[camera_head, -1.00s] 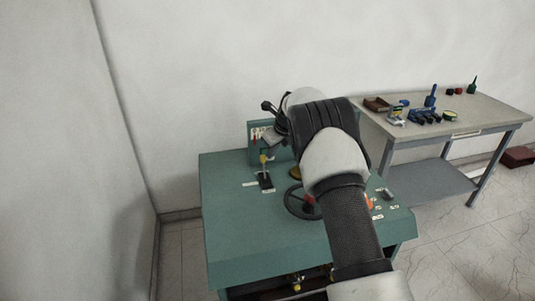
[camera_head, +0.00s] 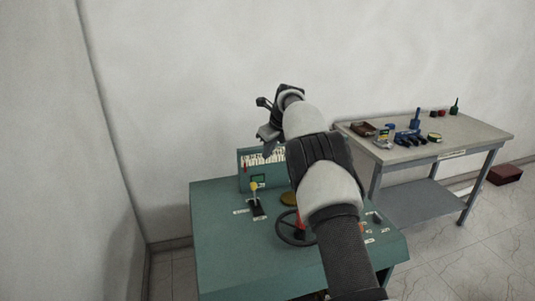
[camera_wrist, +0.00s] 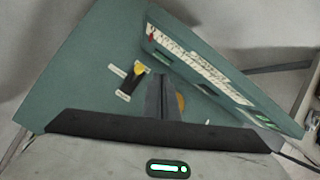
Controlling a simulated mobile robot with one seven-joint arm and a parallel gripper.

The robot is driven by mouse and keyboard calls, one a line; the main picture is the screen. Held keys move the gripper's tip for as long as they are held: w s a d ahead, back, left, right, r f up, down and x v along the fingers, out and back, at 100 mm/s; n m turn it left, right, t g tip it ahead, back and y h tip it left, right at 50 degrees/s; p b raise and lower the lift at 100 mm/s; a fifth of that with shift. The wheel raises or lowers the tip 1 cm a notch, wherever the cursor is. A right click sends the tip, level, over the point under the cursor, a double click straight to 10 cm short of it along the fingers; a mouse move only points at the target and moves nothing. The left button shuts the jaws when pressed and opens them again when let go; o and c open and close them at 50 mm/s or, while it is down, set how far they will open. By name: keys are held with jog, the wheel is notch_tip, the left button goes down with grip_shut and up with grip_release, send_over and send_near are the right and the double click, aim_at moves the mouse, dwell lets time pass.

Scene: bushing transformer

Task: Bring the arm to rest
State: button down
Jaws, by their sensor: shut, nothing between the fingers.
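My gripper (camera_head: 268,134) is raised above the back of the green console (camera_head: 225,240), with my arm bent over the console's right part. In the wrist view my shut fingers (camera_wrist: 163,96) show dark and upright in front of the console top, with nothing between them. A lever with a yellow knob (camera_head: 254,187) stands on the console to the left of my arm, apart from my gripper. It also shows in the wrist view (camera_wrist: 139,69).
The console's upright back panel (camera_head: 246,160) carries a scale strip. A black handwheel (camera_head: 283,236) is partly hidden by my arm. A workbench (camera_head: 470,136) with tools stands at right. White walls stand behind and at left.

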jog(key=s+d+r+n, duration=0.2)
jog(key=s+r+n, duration=0.4)
jog(key=s+r, duration=0.4)
jog(key=s+d+r+n, duration=0.3)
jog(key=s+r+n, duration=0.3)
jog(key=s+r, duration=0.45)
jog(key=s+f+n, duration=0.3)
jog(key=s+n, duration=0.2)
jog(key=s, duration=0.6)
jog(key=s+f+n+h, duration=0.1)
jog(key=s+f+n, duration=0.2)
jog(key=s, duration=0.8)
jog(key=s+f+n+h, duration=0.1)
jog(key=s+f+n, duration=0.2)
jog(key=s+n, duration=0.5)
jog(key=s, duration=0.3)
jog(key=shift+d+t, duration=0.3)
jog(key=shift+d, duration=0.1)
jog(key=shift+f, duration=0.1)
